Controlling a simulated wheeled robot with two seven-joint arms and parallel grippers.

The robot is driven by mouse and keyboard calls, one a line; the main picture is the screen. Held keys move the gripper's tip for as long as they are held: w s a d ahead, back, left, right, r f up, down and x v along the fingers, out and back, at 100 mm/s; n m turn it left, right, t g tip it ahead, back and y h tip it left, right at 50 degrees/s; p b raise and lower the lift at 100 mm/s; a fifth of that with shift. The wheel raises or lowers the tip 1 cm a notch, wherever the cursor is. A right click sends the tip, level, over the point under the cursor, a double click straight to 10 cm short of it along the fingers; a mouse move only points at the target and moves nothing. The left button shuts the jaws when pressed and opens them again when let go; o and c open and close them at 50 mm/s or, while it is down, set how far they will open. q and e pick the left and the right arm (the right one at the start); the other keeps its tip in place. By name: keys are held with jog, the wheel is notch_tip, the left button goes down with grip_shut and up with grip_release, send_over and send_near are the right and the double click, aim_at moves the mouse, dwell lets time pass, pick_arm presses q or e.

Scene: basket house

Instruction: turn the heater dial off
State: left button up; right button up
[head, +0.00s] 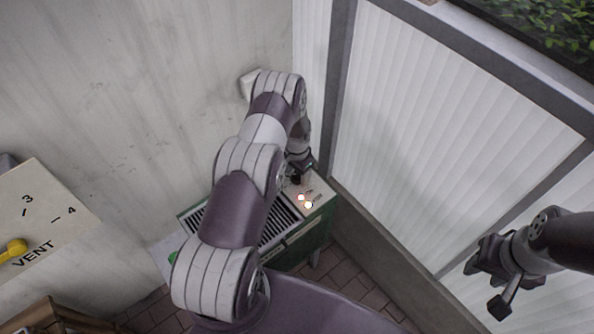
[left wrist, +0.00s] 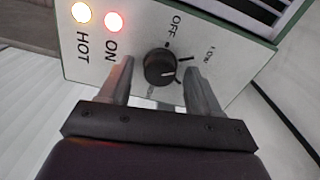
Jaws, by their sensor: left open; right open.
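The heater (head: 322,224) is a green box with a slatted top and a pale control panel, standing by the wall. In the left wrist view its panel (left wrist: 225,75) carries a round black dial (left wrist: 158,67) between the OFF label and partly hidden lettering. A pale pointer mark shows on the dial, away from OFF. The ON light (left wrist: 114,21) glows red and the HOT light (left wrist: 81,12) glows yellowish. My left gripper (left wrist: 157,66) is open, one finger on each side of the dial; contact is unclear. In the head view my left gripper (head: 299,170) is over the panel. My right gripper (head: 486,287) is open and empty, far right.
A vent panel (head: 50,215) with a yellow lever (head: 13,249) is at the left. A ribbed translucent wall (head: 440,120) with grey frames rises right of the heater. My left arm covers part of the heater. Brick floor (head: 355,272) shows in front.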

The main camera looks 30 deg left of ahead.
pick_arm(q)
jog(key=shift+w+f, duration=0.1)
jog(key=shift+f, duration=0.05)
jog(key=c, duration=1)
jog(key=shift+c, duration=0.2)
jog(key=shift+f+n+b, duration=0.15)
jog(key=shift+n+b, duration=0.75)
jog(key=shift+b, duration=0.05)
jog(key=n+b, duration=0.2)
jog(key=n, duration=0.1)
jog(key=n+b, duration=0.2)
jog(key=n, duration=0.1)
jog(key=shift+n, duration=0.4)
jog(key=shift+n+b, duration=0.65)
jog(key=shift+n, duration=0.95)
